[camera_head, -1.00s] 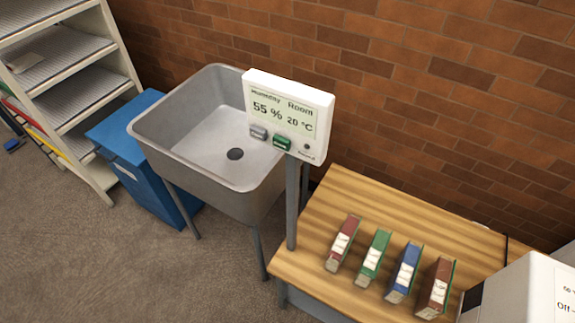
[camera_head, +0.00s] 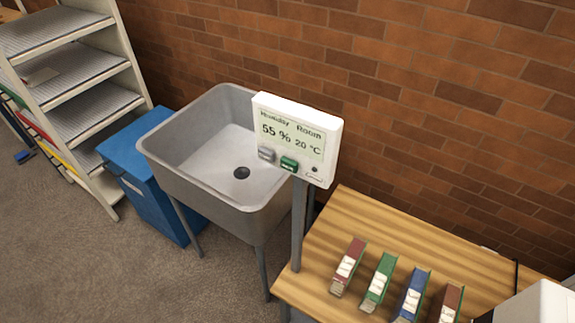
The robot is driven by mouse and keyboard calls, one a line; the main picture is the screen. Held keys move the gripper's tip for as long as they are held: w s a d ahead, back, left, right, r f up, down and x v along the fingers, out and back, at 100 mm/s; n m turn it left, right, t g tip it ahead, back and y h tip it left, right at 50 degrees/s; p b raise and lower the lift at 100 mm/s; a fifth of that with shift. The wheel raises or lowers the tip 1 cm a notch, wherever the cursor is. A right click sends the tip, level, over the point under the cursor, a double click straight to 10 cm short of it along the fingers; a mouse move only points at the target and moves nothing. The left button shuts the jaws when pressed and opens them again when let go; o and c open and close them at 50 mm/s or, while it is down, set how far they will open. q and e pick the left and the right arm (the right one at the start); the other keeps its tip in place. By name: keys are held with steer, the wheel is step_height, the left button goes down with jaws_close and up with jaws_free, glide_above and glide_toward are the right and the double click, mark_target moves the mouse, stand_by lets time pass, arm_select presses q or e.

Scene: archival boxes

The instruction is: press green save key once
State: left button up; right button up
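The green key (camera_head: 289,164) sits on the lower front of a white humidity panel (camera_head: 331,133) in the middle of the head view. A grey key (camera_head: 266,153) is just left of it. The panel display reads 55 % and 20 °C. The panel stands on a grey post (camera_head: 298,225) at the left end of the wooden table. Neither of my grippers is in view, and nothing covers the green key.
A grey sink (camera_head: 200,170) stands behind and left of the panel, beside a blue bin (camera_head: 150,190) and a shelf unit (camera_head: 75,75). A white box (camera_head: 540,302) is at lower right. Brick wall behind.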

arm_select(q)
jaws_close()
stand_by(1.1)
